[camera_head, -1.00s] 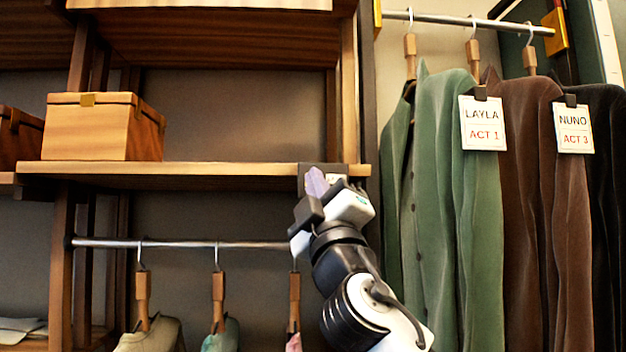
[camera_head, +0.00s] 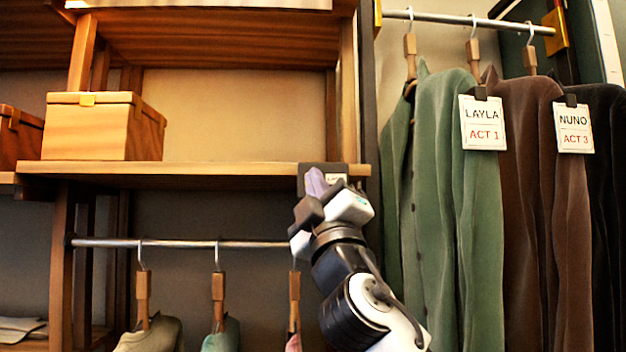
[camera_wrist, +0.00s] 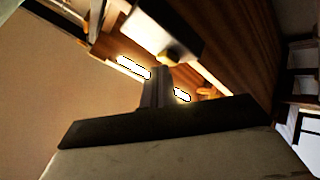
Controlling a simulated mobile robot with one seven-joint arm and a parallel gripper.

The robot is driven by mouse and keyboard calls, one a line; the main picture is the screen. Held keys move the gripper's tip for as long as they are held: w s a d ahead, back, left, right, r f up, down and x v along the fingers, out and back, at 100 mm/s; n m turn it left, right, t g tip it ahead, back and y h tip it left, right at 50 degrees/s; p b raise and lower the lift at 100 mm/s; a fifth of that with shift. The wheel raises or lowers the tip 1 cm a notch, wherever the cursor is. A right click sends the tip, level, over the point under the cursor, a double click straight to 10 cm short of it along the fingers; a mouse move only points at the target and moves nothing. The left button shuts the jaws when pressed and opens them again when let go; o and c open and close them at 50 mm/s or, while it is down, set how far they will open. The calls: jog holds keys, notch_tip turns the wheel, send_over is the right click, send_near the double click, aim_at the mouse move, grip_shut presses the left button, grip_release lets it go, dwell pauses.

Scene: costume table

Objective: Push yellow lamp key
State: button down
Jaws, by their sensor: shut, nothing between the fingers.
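My gripper (camera_head: 316,183) is raised at the right end of the shelf edge, in front of a dark plate (camera_head: 308,170) fixed there. Its fingers are shut and empty. In the wrist view the closed fingers (camera_wrist: 157,72) point at a pale housing (camera_wrist: 155,30) with a small yellow key (camera_wrist: 174,54) on its lower side. The fingertips are right by the key; I cannot tell whether they touch it. In the head view the gripper hides the key. Bright lamp strips (camera_wrist: 133,67) glow beside the fingers in the wrist view.
A wooden box (camera_head: 95,130) stands on the shelf (camera_head: 200,170). Below it a metal rail (camera_head: 180,243) holds hangers with clothes. To the right, a green jacket (camera_head: 440,200) and a brown jacket (camera_head: 530,210) hang close to my arm.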

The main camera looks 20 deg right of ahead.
jog(key=shift+s, duration=0.2)
jog(key=shift+s+a+b, duration=0.1)
jog(key=shift+s+a, duration=0.2)
jog(key=shift+s, duration=0.65)
jog(key=shift+s+a+b, duration=0.1)
jog(key=shift+s+a, duration=0.15)
jog(key=shift+s, duration=0.7)
jog(key=shift+s+a+b, duration=0.1)
jog(key=shift+s+a, duration=0.2)
jog(key=shift+s, duration=0.65)
